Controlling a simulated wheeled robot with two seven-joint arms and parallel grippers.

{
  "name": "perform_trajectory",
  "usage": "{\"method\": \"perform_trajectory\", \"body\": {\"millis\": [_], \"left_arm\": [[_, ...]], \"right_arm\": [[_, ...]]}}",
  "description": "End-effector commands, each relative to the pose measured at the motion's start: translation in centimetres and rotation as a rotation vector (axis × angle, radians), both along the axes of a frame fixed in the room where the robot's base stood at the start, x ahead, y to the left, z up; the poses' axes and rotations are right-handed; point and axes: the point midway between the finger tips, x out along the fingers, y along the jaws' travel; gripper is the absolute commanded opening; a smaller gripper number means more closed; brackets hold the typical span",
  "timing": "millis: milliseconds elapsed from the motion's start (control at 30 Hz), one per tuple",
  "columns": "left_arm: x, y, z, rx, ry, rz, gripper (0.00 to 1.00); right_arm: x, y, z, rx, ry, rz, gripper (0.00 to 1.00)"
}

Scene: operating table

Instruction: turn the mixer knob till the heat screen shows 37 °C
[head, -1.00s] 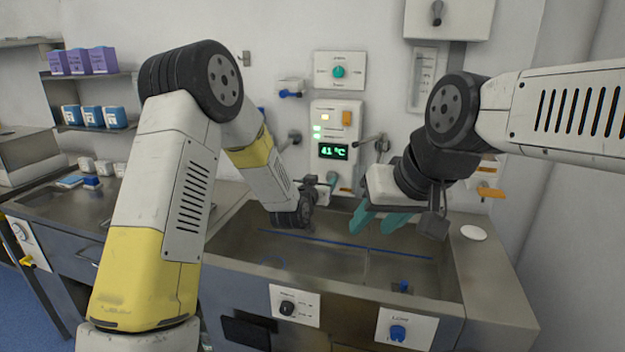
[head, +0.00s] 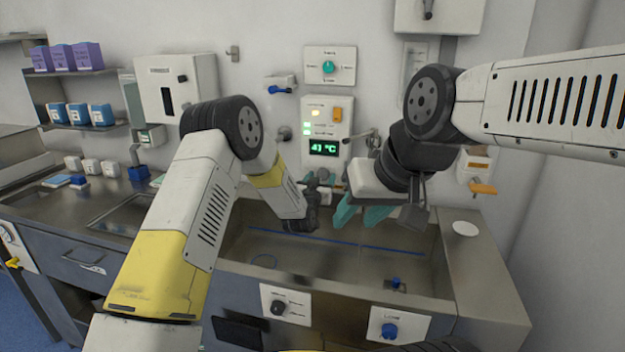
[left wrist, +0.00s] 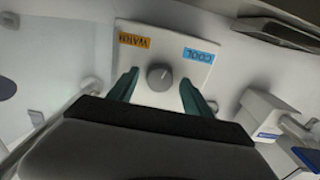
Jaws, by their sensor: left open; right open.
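The mixer knob (left wrist: 159,76) is a small grey dial on a white plate with an orange WARM label and a blue COOL label. In the left wrist view the open fingers of my left gripper (left wrist: 160,80) stand on either side of it, with a gap on each side. In the head view my left gripper (head: 324,182) is at the wall below the heat screen, and the knob is hard to make out there. The heat screen (head: 323,148) shows green digits that look like 41 °C. My right gripper (head: 362,213) is open and empty over the sink.
A steel sink (head: 345,262) lies below both grippers. A teal dial panel (head: 330,66) is above the screen. A blue lever (head: 279,89) and an orange lever (head: 482,188) stick out from the wall.

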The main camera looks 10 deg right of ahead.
Motion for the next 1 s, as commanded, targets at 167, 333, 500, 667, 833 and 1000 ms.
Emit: {"method": "perform_trajectory", "body": {"millis": [167,333,500,667,833,1000], "left_arm": [[0.08,-0.03,-0.01,0.0,0.001,0.0,0.58],[0.07,-0.02,0.0,0.0,0.0,0.0,0.37],[0.08,0.0,0.02,0.0,0.0,0.0,0.03],[0.07,0.02,0.02,-0.003,0.001,0.001,0.0],[0.1,0.08,0.01,-0.033,0.014,0.002,0.0],[0.1,0.09,-0.01,-0.11,0.046,0.002,0.0]], "right_arm": [[0.0,0.0,0.0,0.0,0.0,0.0,0.41],[0.0,0.0,0.0,0.0,0.0,0.0,0.41],[0.0,0.0,0.0,0.0,0.0,0.0,0.41],[0.0,0.0,0.0,0.0,0.0,0.0,0.41],[0.0,0.0,0.0,0.0,0.0,0.0,0.41],[0.0,0.0,0.0,0.0,0.0,0.0,0.41]]}}
